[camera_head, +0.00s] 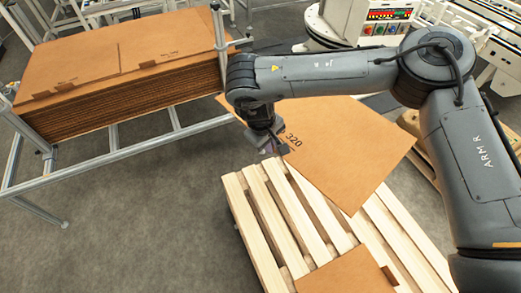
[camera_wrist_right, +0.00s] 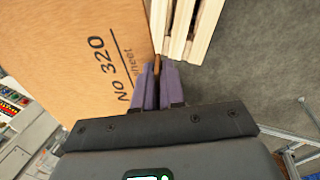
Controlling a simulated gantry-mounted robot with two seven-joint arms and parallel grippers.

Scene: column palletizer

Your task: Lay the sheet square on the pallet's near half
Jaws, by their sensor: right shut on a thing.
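A brown cardboard sheet (camera_head: 350,145) is held by my right gripper (camera_head: 276,147) at its left edge, by the printed "320". In the right wrist view the purple fingers (camera_wrist_right: 157,88) are closed on the edge of the sheet (camera_wrist_right: 75,50). The sheet is turned at an angle to the slats and covers the far part of the wooden pallet (camera_head: 285,215). Its height above the pallet is hard to tell. The pallet also shows in the wrist view (camera_wrist_right: 195,22). My left gripper is not in view.
Another brown sheet (camera_head: 345,276) with a small tab lies on the pallet at the bottom of the head view. A metal rack (camera_head: 115,138) at the left holds a tall sheet stack (camera_head: 125,62). A control panel (camera_head: 388,22) stands behind. Grey floor lies clear left of the pallet.

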